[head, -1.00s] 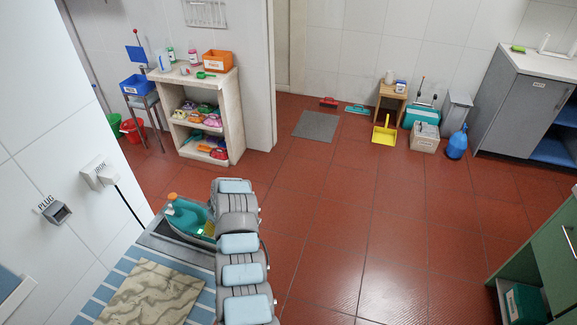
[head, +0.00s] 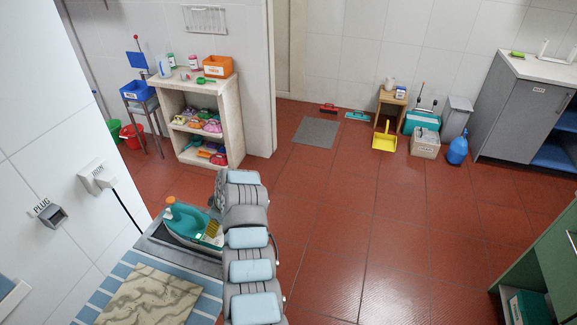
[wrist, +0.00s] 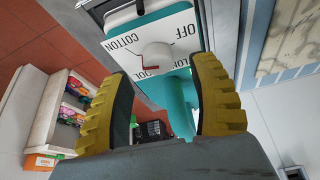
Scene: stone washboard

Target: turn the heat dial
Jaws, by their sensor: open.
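The iron (head: 184,228) is teal and white and sits on the dark end of the ironing surface in the head view. In the wrist view its heat dial (wrist: 156,55) is a round white knob with a red mark, on a white plate (wrist: 180,24). The plate reads OFF, COTTON and other partly hidden words. The red mark is on the lower side of the knob. My gripper (wrist: 161,72) is open, with its yellow ribbed fingers on either side of the dial and apparently not touching it. In the head view my arm partly covers the iron and gripper.
A tan patterned cloth or slab (head: 148,294) lies on the blue striped board (head: 112,290). A wall socket labelled PLUG (head: 52,214) and a white wall fitting (head: 97,177) are at left. A shelf with bright items (head: 210,150) stands behind. The red floor to the right is open.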

